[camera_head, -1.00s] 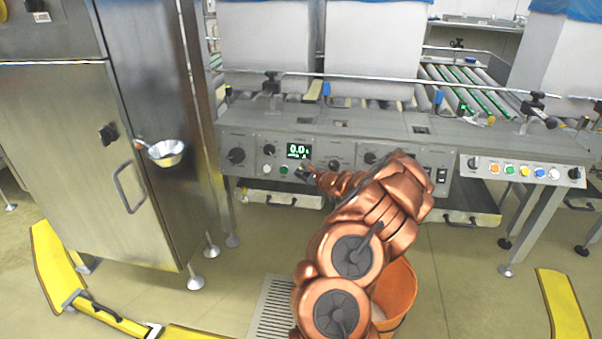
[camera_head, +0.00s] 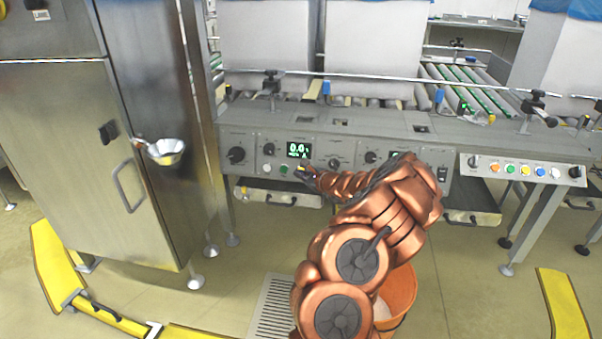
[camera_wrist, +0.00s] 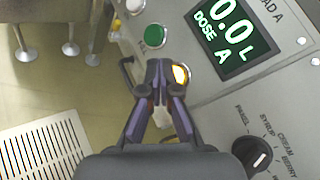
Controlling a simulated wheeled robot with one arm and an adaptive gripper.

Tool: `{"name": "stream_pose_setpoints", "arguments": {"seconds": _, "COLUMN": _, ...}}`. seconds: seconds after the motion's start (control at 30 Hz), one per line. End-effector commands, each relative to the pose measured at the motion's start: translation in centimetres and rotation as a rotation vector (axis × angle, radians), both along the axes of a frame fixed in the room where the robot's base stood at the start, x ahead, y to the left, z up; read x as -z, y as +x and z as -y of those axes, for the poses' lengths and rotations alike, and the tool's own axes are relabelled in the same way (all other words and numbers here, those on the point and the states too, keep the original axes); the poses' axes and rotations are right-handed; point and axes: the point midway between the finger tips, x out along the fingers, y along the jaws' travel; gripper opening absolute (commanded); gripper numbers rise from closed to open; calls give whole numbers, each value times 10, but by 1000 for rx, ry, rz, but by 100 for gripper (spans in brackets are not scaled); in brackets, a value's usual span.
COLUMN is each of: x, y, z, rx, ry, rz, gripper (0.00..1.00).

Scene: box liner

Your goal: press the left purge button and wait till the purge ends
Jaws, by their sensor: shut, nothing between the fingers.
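The left control panel has a lit display (camera_head: 298,150); in the wrist view the display (camera_wrist: 232,38) reads 0.0 L, DOSE A. A yellow button (camera_wrist: 182,74) glows below the display, partly covered by my fingertips; its label is hidden. A green button (camera_wrist: 154,36) and a white button (camera_wrist: 134,6) sit beyond it on the same row. My gripper (camera_wrist: 157,70) is shut and empty, its tips over the near edge of the yellow button. Whether they touch it I cannot tell. In the head view my gripper (camera_head: 304,169) is at the panel, below the display.
A selector dial (camera_wrist: 258,154) is on the panel to the right of my fingers. An orange bucket (camera_head: 399,290) stands below my arm. A steel cabinet (camera_head: 140,140) stands at the left. Another button strip (camera_head: 520,170) is at the right.

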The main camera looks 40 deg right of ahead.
Motion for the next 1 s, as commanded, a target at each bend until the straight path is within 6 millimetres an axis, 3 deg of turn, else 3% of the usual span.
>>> {"name": "stream_pose_setpoints", "arguments": {"seconds": 0.37, "x": -1, "y": -3, "z": -3, "rx": 1, "ry": 2, "rz": 1, "gripper": 0}}
{"name": "stream_pose_setpoints", "arguments": {"seconds": 1.0, "x": -17, "y": -27, "z": -38, "rx": 1, "ry": -2, "rz": 2, "gripper": 0}}
